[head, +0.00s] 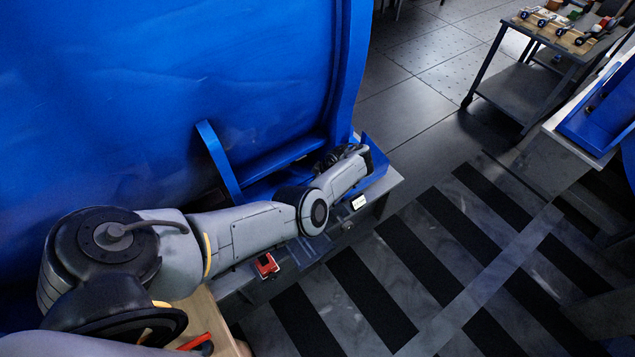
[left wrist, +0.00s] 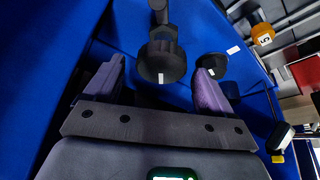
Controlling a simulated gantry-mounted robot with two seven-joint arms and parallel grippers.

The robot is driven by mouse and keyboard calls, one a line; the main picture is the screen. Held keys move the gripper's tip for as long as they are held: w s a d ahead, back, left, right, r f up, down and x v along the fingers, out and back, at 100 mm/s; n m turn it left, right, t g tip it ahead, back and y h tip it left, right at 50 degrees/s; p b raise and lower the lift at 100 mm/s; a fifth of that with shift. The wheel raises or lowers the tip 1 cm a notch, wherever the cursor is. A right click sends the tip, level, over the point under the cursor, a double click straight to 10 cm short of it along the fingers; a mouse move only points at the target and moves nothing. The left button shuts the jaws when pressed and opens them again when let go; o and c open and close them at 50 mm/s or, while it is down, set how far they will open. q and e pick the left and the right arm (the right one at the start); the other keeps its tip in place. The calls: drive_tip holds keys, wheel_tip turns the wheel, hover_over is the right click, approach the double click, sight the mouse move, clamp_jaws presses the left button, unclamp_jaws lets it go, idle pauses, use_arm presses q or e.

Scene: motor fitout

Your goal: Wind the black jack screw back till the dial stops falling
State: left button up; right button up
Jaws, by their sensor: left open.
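The black jack screw (left wrist: 162,62) shows in the left wrist view, with a ribbed round head and a narrower shank beyond it. My left gripper (left wrist: 160,72) is open, one finger on each side of the screw head. I cannot tell whether either finger touches it. In the head view my left gripper (head: 340,156) is at the blue bracket by the foot of the big blue motor (head: 150,90), and the wrist hides the screw. I cannot make out a dial reading. My right gripper is not in view.
A second round black part (left wrist: 213,64) is close by the right finger. A red box (head: 266,265) sits on the grey bench edge below my arm. A grey cart (head: 520,85) with tools stands at the back right. The striped floor (head: 420,270) is clear.

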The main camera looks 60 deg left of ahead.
use_arm(q)
drive_tip(key=p+v, duration=0.6)
drive_tip(key=v, duration=0.5)
idle(0.4)
drive_tip(key=shift+a, duration=0.1)
idle(0.6)
drive_tip(key=shift+s+a, duration=0.1)
